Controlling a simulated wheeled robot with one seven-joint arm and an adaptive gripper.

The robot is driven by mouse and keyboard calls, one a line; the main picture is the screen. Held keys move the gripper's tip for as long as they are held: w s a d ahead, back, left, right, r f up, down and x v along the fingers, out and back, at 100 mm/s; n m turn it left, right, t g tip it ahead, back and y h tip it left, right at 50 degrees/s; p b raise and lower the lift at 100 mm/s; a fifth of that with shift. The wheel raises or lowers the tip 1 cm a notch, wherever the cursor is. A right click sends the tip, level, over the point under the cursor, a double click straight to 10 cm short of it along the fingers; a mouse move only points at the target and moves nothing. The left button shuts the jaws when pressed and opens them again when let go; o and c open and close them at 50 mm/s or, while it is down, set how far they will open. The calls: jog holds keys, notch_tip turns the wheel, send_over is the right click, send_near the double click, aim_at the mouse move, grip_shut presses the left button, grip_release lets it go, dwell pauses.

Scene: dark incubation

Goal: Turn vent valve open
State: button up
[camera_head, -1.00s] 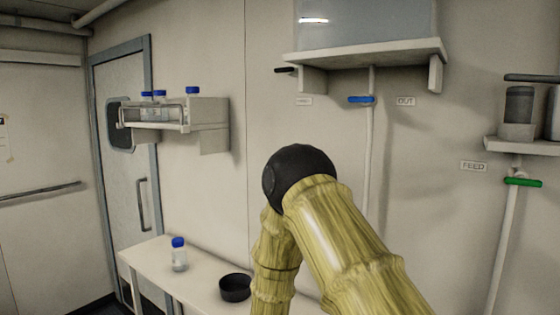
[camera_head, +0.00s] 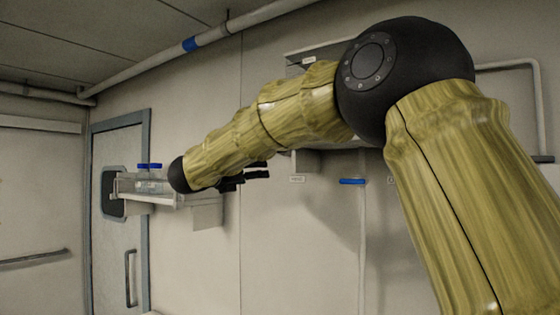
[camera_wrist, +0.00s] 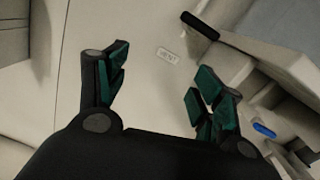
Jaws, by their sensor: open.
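The vent valve's black handle (camera_wrist: 200,26) shows in the wrist view, beyond my right finger and near the VENT label (camera_wrist: 167,55). It lies against the pale wall by the shelf bracket. My gripper (camera_wrist: 158,72) is open and empty, its two dark green-padded fingers spread apart and clear of the handle. In the head view my gripper (camera_head: 258,169) is a small dark shape left of the label (camera_head: 297,179), and my arm hides the black handle there.
A blue valve handle (camera_head: 352,181) sits right of the label, and also shows in the wrist view (camera_wrist: 264,130). A wall rack (camera_head: 165,197) with blue-capped bottles (camera_head: 150,180) is at left, behind my arm. A pipe (camera_head: 205,40) runs along the ceiling edge.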

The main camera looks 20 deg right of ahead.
jog(key=s+r+m+g, duration=0.1)
jog(key=s+r+m, duration=0.2)
jog(key=r, duration=0.4)
jog(key=shift+p+x, duration=3.3)
jog(key=shift+x, duration=2.45)
jog(key=shift+s+d+r, duration=0.1)
jog(key=shift+s, duration=0.15)
jog(key=shift+c, duration=0.2)
jog(key=c, duration=0.7)
